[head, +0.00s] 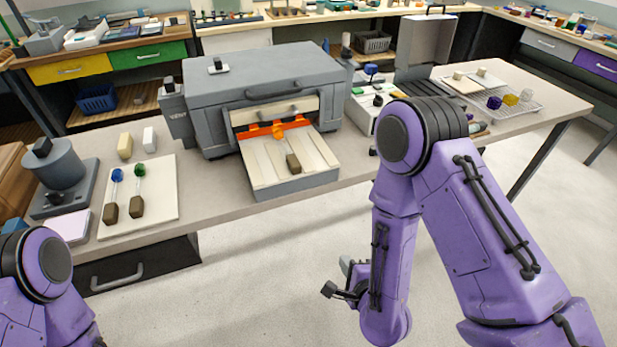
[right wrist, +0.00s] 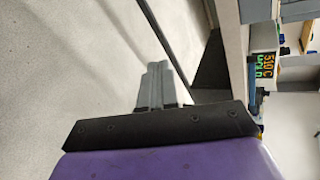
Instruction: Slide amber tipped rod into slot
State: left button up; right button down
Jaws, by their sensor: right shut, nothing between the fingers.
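The amber tipped rod lies lengthwise on the pulled-out cream tray (head: 261,178) of a grey box-shaped oven (head: 262,85). Its orange tip (head: 278,131) is at the oven mouth by an orange strip, and its brown handle (head: 293,163) points toward the front. The tray has several lengthwise lanes; I cannot tell how deep the rod sits in its lane. My right gripper (head: 347,266) is shut and empty, over the floor in front of the bench, well away from the rod. Its closed grey fingers show in the right wrist view (right wrist: 157,88). My left gripper is out of view.
A white board (head: 165,190) at left holds a blue-tipped rod (head: 110,212) and a green-tipped rod (head: 136,208). A grey round device (head: 60,170) stands beside it. Instruments and a wire rack (head: 508,101) occupy the bench right of the oven. The floor in front is clear.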

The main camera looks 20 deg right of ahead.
aim_at(297, 169)
jog(key=w+a+r+m+t+y, duration=0.1)
jog(key=w+a+r+m+t, duration=0.15)
jog(key=r+m, duration=0.4)
jog(key=w+a+r+m+t, duration=0.2)
jog(key=w+r+m+t, duration=0.1)
jog(key=r+m, duration=0.35)
jog(key=shift+m+t, duration=0.25)
jog(key=shift+m, duration=0.15)
jog(key=w, duration=0.4)
jog(key=w+b, duration=0.1)
jog(key=w, duration=0.8)
jog(key=shift+a+r, duration=0.25)
jog(key=shift+r, duration=0.05)
jog(key=shift+w+f, duration=0.1)
jog(key=shift+w, duration=0.4)
jog(key=shift+w+f, duration=0.1)
